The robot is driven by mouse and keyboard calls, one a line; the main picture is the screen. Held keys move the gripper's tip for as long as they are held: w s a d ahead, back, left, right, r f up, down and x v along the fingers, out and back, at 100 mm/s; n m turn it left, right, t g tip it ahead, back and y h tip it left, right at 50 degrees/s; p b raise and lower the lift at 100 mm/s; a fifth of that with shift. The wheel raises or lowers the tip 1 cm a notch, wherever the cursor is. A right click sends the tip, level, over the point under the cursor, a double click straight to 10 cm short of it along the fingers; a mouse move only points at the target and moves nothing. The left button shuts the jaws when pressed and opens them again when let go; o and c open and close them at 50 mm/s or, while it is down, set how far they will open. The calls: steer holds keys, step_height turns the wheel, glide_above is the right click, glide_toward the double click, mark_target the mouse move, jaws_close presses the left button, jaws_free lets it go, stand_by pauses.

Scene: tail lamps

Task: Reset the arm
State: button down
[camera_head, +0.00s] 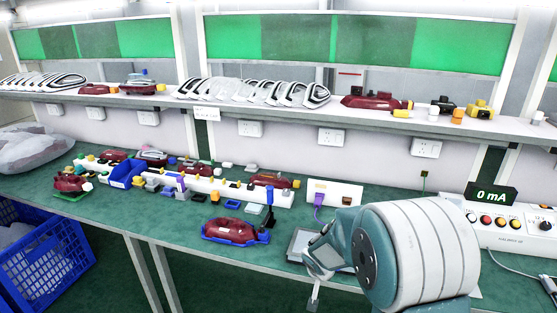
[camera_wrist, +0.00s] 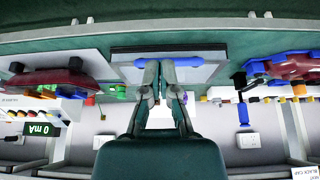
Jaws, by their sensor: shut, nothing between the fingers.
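My gripper (camera_wrist: 159,72) shows in the wrist view with its two fingers together and nothing between them. That view is upside down. The fingertips overlap a grey plate (camera_wrist: 125,70) with a blue bar (camera_wrist: 195,61) in the picture; whether they touch it I cannot tell. In the head view my arm reaches over the right part of the green bench (camera_head: 400,190), and the fingers are mostly hidden behind it. The grey plate (camera_head: 297,243) lies just left of the arm. A dark red tail lamp (camera_head: 230,230) sits in a blue holder left of the plate.
A white control box (camera_head: 510,238) with buttons and a 0 mA display (camera_head: 491,196) stands right of my arm. Several lamps and small parts crowd the bench's left and back. A shelf (camera_head: 250,103) of lamp covers runs above. A blue crate (camera_head: 45,258) stands lower left.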

steer(key=s+d+r+n, duration=0.1)
steer(key=s+d+r, duration=0.2)
steer(key=s+r, duration=1.2)
steer(key=s+r+n+y, duration=0.1)
steer(key=s+r, duration=0.2)
steer(key=s, duration=0.4)
steer(key=s+a+r+n, duration=0.1)
steer(key=s+r, duration=0.3)
steer(key=s, duration=0.3)
steer(key=shift+a+n+t+y, duration=0.25)
steer(key=shift+n+t+y, duration=0.05)
steer(key=shift+t+y, duration=0.1)
steer(key=shift+r, duration=0.1)
